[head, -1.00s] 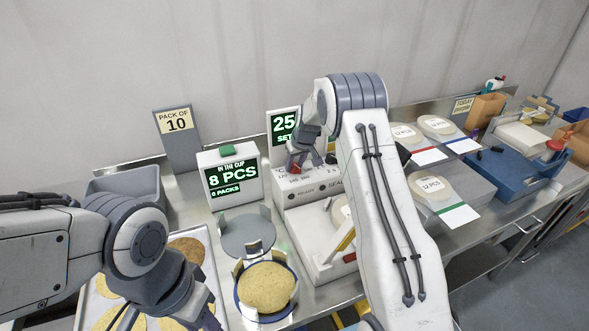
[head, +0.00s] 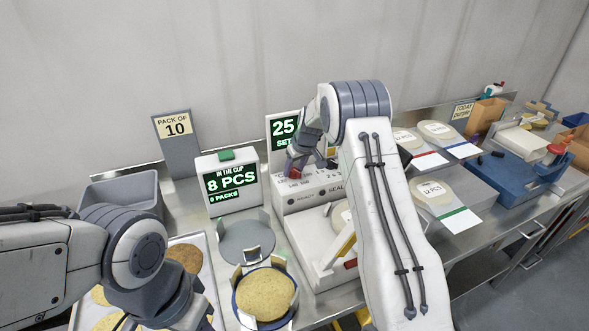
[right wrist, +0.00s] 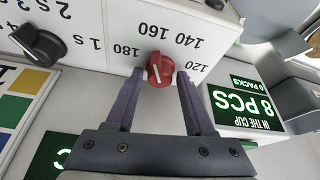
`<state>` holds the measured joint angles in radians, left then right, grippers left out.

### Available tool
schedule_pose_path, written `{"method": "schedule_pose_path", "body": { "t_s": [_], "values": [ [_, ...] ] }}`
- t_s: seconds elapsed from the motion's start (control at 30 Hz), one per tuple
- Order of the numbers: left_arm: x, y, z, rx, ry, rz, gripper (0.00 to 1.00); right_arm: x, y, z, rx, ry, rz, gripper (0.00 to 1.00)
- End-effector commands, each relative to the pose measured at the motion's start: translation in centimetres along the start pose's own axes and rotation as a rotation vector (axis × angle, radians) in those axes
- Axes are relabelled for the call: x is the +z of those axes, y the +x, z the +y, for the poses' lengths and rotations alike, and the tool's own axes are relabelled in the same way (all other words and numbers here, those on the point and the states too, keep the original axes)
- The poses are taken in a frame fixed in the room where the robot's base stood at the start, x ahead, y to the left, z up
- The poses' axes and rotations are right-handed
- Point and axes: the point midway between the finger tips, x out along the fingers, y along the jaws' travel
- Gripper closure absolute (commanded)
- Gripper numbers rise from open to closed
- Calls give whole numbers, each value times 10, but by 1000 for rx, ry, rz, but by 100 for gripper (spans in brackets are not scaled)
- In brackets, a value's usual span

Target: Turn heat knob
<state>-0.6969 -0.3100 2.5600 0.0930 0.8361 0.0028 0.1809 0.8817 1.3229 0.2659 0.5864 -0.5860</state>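The red heat knob (right wrist: 159,69) sits on the front of the white sealer (right wrist: 185,30), with 120, 140, 160 and 180 printed around it. It carries a white pointer mark. In the right wrist view, my right gripper (right wrist: 159,74) is open, with one finger on each side of the knob and small gaps showing. In the head view, the knob (head: 295,172) is partly hidden by my right gripper (head: 303,165). My left gripper (head: 195,315) is low over the tray at the bottom left; its fingers do not show clearly.
A black knob (right wrist: 38,45) with a seconds scale sits beside the red one. The cup display (head: 230,182) reads 8 PCS and 0 packs. A green screen (head: 284,128) reads 25.

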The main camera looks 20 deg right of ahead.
Motion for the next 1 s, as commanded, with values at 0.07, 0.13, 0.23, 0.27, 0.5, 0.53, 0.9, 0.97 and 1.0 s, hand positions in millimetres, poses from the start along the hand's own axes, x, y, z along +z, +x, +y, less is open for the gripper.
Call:
{"method": "schedule_pose_path", "body": {
  "t_s": [0.07,0.13,0.23,0.27,0.5,0.53,0.9,0.97,1.0],
  "values": [
    [0,0,0,0,0,0,60,0,0,0,0,0,-1,46],
    [0,1,0,0,0,0,60,0,-1,0,0,0,0,46],
    [0,5,0,0,0,0,60,0,-8,0,1,0,2,46],
    [0,7,0,0,0,0,60,0,-12,0,1,0,2,46],
    [1,24,-2,0,1,0,60,0,-58,1,2,1,5,46],
    [1,26,-2,0,1,0,60,0,-64,1,2,1,5,46],
    [2,34,-2,0,2,0,60,0,-104,0,0,0,0,46],
    [2,34,-2,0,2,0,60,0,-105,0,0,0,0,46],
    [2,34,-2,0,2,0,60,0,-105,0,0,0,-1,46]
  ]
}}
